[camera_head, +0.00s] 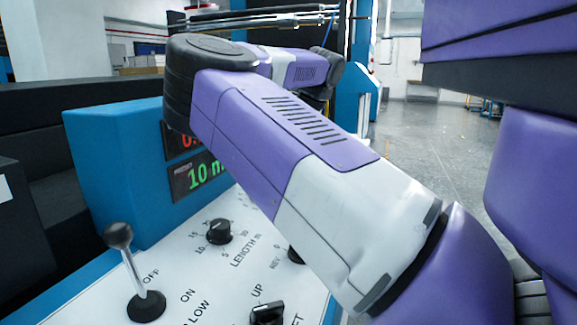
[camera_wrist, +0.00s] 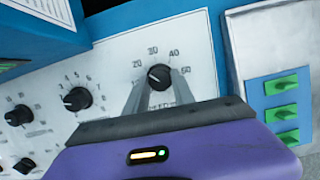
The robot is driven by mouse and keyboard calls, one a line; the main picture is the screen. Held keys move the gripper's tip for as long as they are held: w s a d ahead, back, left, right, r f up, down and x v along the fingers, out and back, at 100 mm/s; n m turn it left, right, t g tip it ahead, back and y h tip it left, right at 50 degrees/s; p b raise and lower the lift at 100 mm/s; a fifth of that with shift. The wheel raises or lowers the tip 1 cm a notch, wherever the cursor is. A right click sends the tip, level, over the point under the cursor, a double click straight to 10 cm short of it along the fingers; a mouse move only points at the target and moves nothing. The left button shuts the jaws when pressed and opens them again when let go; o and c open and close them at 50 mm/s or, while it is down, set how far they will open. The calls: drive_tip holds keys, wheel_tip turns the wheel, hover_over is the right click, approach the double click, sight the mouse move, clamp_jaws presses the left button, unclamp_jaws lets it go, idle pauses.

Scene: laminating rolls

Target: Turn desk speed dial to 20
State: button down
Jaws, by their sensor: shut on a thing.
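The speed dial (camera_wrist: 158,77) is a round black knob on the white panel, near the middle of the wrist view. In the head view my arm hides this dial and my gripper.
Other black dials (camera_wrist: 77,99) sit left of the speed dial. Green switches (camera_wrist: 281,87) are on a blue panel at right.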

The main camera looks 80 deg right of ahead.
drive_tip(key=shift+n, duration=0.3)
drive_tip(key=c, duration=1.1)
unclamp_jaws()
drive_tip(key=shift+o, duration=0.2)
drive_tip(key=shift+r, duration=0.1)
drive_tip(key=p+v, duration=0.1)
drive_tip(key=v, duration=0.6)
drive_tip(key=shift+s+r, duration=0.15)
drive_tip(key=shift+r, duration=0.15)
drive_tip(key=shift+s, duration=0.15)
